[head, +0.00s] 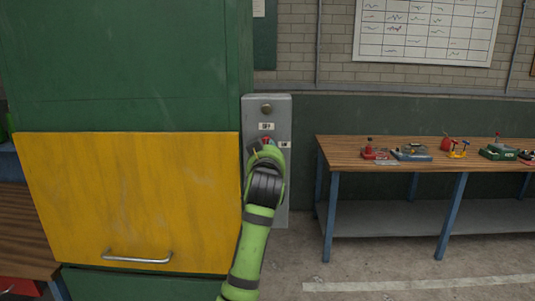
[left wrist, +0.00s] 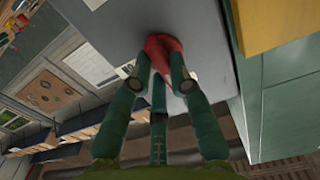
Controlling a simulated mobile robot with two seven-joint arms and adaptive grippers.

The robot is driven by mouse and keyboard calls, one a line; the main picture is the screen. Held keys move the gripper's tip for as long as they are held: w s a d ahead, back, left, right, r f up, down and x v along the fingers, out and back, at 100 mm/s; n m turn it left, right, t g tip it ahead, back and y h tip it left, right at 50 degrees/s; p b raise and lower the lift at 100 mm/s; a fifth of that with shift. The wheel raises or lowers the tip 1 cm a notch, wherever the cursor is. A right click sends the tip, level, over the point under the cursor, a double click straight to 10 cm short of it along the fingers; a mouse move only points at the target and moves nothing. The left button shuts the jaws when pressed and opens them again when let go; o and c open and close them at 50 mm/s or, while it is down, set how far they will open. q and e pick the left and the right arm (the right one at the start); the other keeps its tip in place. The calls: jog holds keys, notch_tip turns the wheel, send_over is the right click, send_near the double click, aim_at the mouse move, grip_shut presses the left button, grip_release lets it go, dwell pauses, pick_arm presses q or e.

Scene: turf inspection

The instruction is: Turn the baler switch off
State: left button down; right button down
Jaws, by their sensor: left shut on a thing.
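The baler switch is a red knob on the front of a grey control box (head: 282,190). In the left wrist view the red knob (left wrist: 161,48) sits between the fingers of my left gripper (left wrist: 162,78), which is shut on it. In the head view my left gripper (head: 266,152) covers most of the knob, and only a bit of red shows above it. My right gripper is not in view.
The green baler (head: 125,65) with its yellow door (head: 130,190) and metal handle (head: 138,257) stands directly left of the box. A workbench (head: 345,150) with several small tools stands to the right. Open floor (head: 380,265) lies in front of the bench.

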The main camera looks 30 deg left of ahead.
pick_arm(q)
jog(key=shift+n, duration=0.3)
jog(key=c, duration=1.1)
grip_release()
jog(key=shift+c, duration=0.2)
jog(key=shift+s, duration=0.1)
jog(key=v, duration=1.2)
